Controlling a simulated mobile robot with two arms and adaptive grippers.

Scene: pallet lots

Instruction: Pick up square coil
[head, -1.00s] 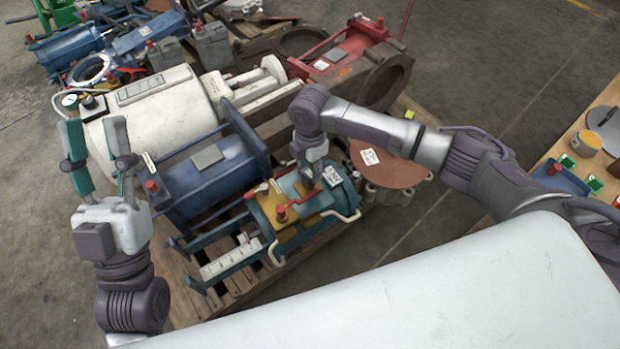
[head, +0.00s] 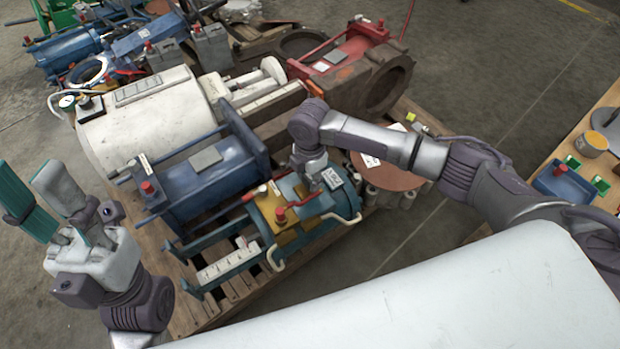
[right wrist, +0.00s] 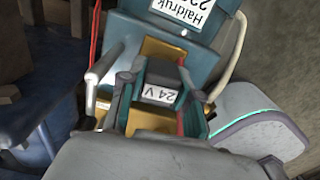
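In the head view the same teal machine (head: 345,201) lies on a pallet, and I cannot make out the block there. My right gripper (head: 318,180) points down over the machine, its fingers mostly hidden. My left gripper (head: 45,185) is at the far left, fingers apart and empty.
A blue machine (head: 205,185) and a white cylinder (head: 150,125) stand beside the teal machine on the wooden pallet (head: 195,318). A red machine (head: 345,55) lies behind. A wooden table (head: 603,100) with small parts is at the right.

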